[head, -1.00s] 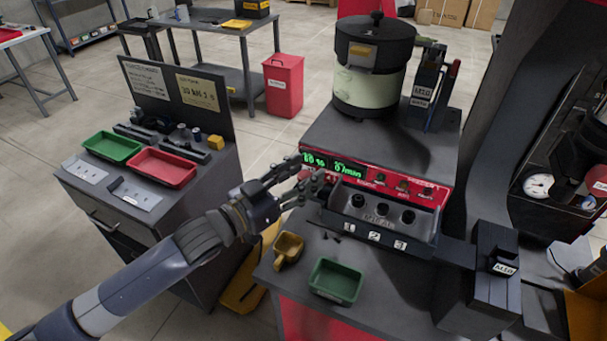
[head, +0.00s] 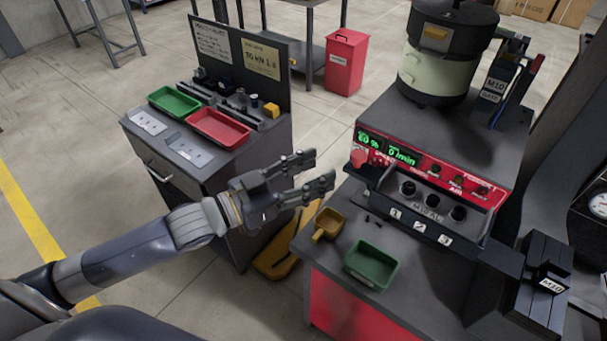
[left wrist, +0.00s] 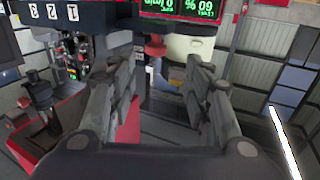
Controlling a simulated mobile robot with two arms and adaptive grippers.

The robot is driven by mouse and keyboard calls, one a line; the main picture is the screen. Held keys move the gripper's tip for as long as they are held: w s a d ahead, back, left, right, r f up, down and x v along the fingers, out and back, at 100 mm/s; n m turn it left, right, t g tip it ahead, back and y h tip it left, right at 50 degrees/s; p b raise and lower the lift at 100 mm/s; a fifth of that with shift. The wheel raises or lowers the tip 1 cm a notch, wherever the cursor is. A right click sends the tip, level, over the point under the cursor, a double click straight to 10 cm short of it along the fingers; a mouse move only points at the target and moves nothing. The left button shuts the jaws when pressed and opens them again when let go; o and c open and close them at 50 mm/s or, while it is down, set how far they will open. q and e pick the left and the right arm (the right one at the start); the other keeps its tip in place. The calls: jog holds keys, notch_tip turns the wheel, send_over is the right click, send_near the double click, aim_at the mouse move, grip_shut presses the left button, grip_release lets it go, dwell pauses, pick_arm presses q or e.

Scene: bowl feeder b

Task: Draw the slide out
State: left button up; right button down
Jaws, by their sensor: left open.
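The feeder's front holds a dark block with round sockets (head: 433,200) above a strip numbered 1, 2, 3 (head: 420,226). I cannot tell for sure which part is the slide. A red knob (head: 360,158) sits at the block's left end, below the green display (head: 388,147). My left gripper (head: 322,168) is open and empty, left of the knob and apart from the feeder. In the left wrist view, nothing is between my left gripper's fingers (left wrist: 172,85); the numbered strip (left wrist: 55,14) shows upside down at upper left. My right gripper is not in view.
A green tray (head: 372,266) and a yellow scoop (head: 328,224) lie on the feeder's table, with small dark pieces near them. A side cabinet with a red tray (head: 219,128) and a green tray (head: 174,102) stands at left.

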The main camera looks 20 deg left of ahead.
pick_arm(q)
jog(key=shift+v, duration=0.9)
